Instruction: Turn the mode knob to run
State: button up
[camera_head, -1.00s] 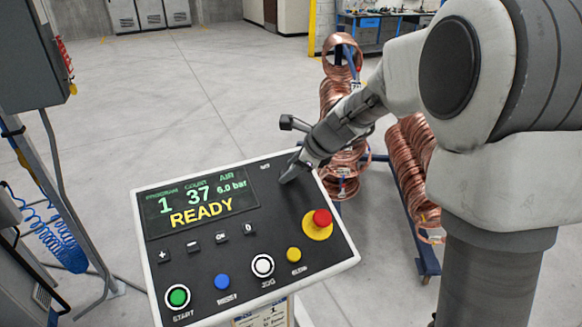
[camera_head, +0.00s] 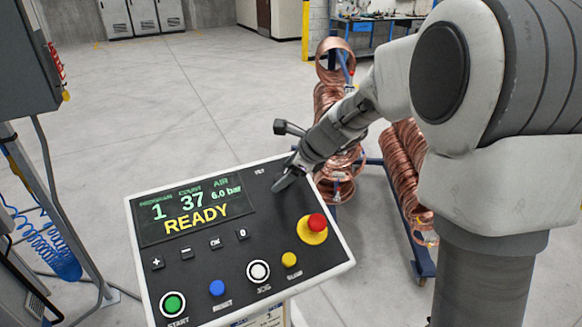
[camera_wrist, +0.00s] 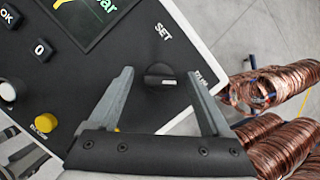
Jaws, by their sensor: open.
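The mode knob (camera_wrist: 160,76) is a small black round knob on the dark control panel (camera_head: 262,215). In the wrist view it lies between my gripper's open fingers (camera_wrist: 159,73), with a gap on both sides. A SET label (camera_wrist: 163,31) is above it, and a label partly covered by the right finger is at its right. I cannot clearly tell which way the knob points. In the head view my gripper (camera_head: 285,181) is over the panel's upper right, and it hides the knob there. The screen (camera_head: 196,208) reads READY.
A red emergency button (camera_head: 316,222) on a yellow base is close to my gripper. A yellow button (camera_head: 289,259), white JOG (camera_head: 258,271), blue (camera_head: 217,288) and green START (camera_head: 173,305) buttons line the lower panel. Copper coils (camera_head: 403,160) on a blue rack stand behind.

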jog(key=v, duration=1.7)
jog(key=shift+d, duration=0.2)
jog(key=shift+s, duration=0.15)
jog(key=s+d+f+n+h, duration=0.1)
jog(key=s+f+n, duration=0.1)
jog(key=s+n, duration=0.5)
jog(key=s+d+f+n+h, duration=0.1)
jog(key=s+f+n+h, duration=0.1)
jog(key=s+n, duration=0.5)
jog(key=s+d+f+n+h+b, duration=0.1)
jog(key=s+f+n+h, duration=0.1)
jog(key=s+n, duration=0.6)
jog(key=shift+s+d+f, duration=0.3)
jog(key=shift+f, duration=0.05)
